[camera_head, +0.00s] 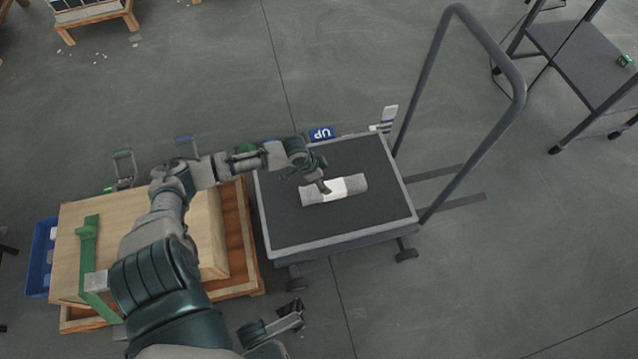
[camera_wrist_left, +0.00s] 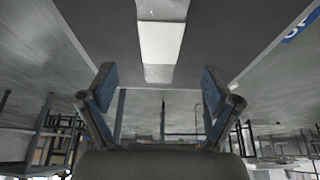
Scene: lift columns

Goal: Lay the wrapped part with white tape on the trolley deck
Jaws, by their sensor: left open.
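The wrapped part (camera_head: 352,186) is a grey roll with a white tape band around its middle. It lies on its side on the dark trolley deck (camera_head: 300,222), near the deck's middle. My left gripper (camera_head: 324,188) is at the part, over its left half beside the tape. In the left wrist view the jaws (camera_wrist_left: 160,84) are open with nothing between them. The white tape and the wrapped part (camera_wrist_left: 160,45) show beyond the fingertips. A dark piece at the bottom of the head view may be my right gripper (camera_head: 278,325); its jaws are unclear.
The trolley handle (camera_head: 452,120) rises at the deck's right side. A wooden box on a pallet (camera_head: 245,240) stands left of the trolley, with a green strap (camera_head: 88,260) and a blue bin (camera_head: 40,258). A blue UP sign (camera_head: 321,133) is behind the deck.

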